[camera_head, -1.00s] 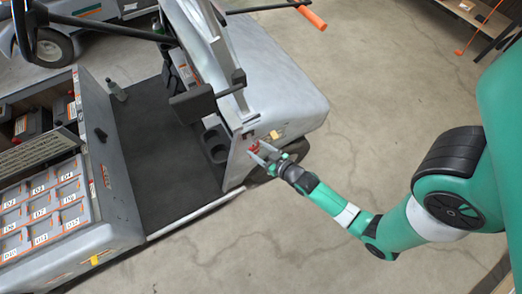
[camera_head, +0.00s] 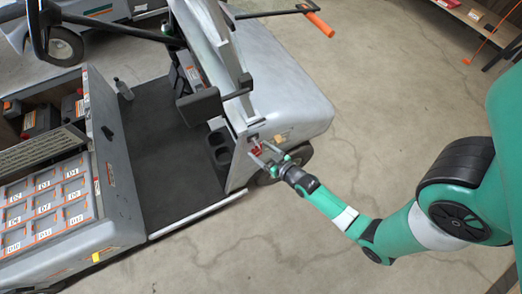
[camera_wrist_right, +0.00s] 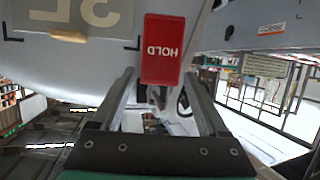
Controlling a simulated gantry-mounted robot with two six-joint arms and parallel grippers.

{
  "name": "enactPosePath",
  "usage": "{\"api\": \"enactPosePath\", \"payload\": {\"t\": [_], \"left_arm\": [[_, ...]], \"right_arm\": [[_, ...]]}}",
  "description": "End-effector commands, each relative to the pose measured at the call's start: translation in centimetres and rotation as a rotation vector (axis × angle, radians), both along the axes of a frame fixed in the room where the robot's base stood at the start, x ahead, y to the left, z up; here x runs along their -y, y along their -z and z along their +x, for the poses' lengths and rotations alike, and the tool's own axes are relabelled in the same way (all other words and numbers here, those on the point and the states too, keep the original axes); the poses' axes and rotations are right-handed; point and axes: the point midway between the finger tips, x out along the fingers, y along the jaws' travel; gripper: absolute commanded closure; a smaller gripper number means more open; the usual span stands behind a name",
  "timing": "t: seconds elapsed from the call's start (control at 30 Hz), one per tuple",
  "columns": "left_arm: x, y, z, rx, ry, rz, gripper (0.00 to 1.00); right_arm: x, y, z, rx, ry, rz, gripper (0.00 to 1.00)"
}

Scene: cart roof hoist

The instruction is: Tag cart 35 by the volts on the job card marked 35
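Cart 35 (camera_head: 285,90) is the grey cart whose rounded end fills the middle of the head view. In the right wrist view a plate on it (camera_wrist_right: 97,12) shows its number upside down. A red HOLD tag (camera_wrist_right: 161,52), upside down there, hangs at the cart's panel. It also shows in the head view as a small red patch (camera_head: 257,149). My right gripper (camera_head: 265,150) is at the panel, its fingers apart. In the right wrist view its fingertips (camera_wrist_right: 160,76) stand on either side of the tag's end. My left gripper and the job card are not visible.
A bin of orange-edged boxes (camera_head: 45,207) with D labels stands at the left. An orange-gripped handle (camera_head: 318,24) juts out at the top. Concrete floor right of the cart is clear. A shelf (camera_head: 480,16) is at top right.

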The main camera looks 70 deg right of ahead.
Motion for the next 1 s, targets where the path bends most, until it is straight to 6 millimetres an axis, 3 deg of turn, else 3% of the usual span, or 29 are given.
{"api": "enactPosePath", "payload": {"t": [0.1,0.47,0.73,1.0], "left_arm": [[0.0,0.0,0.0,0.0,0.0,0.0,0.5],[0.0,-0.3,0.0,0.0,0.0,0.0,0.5],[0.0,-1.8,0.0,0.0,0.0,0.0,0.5],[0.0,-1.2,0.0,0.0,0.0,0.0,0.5]], "right_arm": [[0.0,0.0,0.0,0.0,0.0,0.0,0.04],[-0.4,-0.3,-0.7,-0.002,0.0,0.001,0.04],[-3.0,-2.3,-5.4,-0.003,0.0,0.003,0.04],[-5.1,-3.7,-9.2,-0.001,0.0,0.0,0.04]]}}
